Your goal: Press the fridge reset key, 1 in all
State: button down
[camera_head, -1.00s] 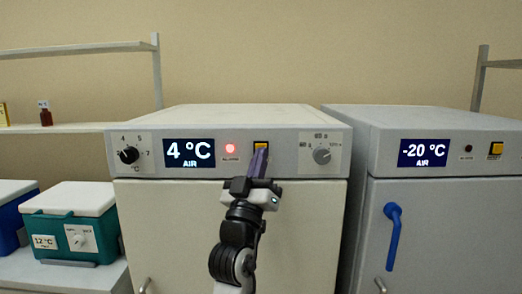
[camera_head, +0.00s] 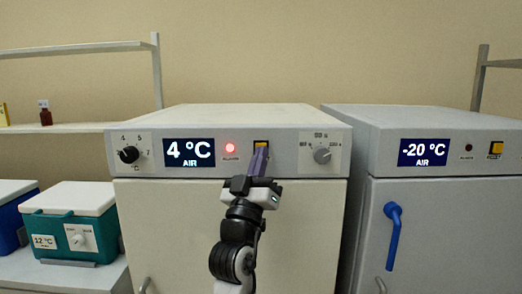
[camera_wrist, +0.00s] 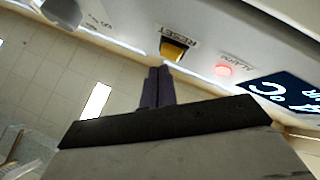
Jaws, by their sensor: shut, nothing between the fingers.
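The fridge reset key (camera_head: 261,144) is a yellow square button in a dark frame on the front panel of the 4 °C fridge (camera_head: 200,112). In the wrist view the yellow key (camera_wrist: 172,50) shows beside the word RESET. My gripper (camera_head: 259,152) is shut and empty, its purple fingers pointing up at the panel just below the key and covering its lower part in the head view. In the wrist view the fingertips (camera_wrist: 158,72) end short of the key, with a small gap in the picture; I cannot tell the depth exactly.
A red alarm lamp (camera_head: 230,148) glows left of the key, beside the 4 °C display (camera_head: 189,152). A dial (camera_head: 322,155) sits to the right. The -20 °C freezer (camera_head: 445,150) has its own yellow key (camera_head: 496,149). A teal cool box (camera_head: 75,235) stands at left.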

jog(key=shift+w, duration=0.35)
jog(key=shift+w+b, duration=0.3)
jog(key=shift+w, duration=0.1)
dwell(0.6)
jog(key=shift+s, duration=0.85)
jog(key=shift+s, duration=0.1)
jog(key=s, duration=0.4)
jog(key=shift+s+p, duration=0.3)
jog(key=shift+s, duration=0.1)
dwell(0.4)
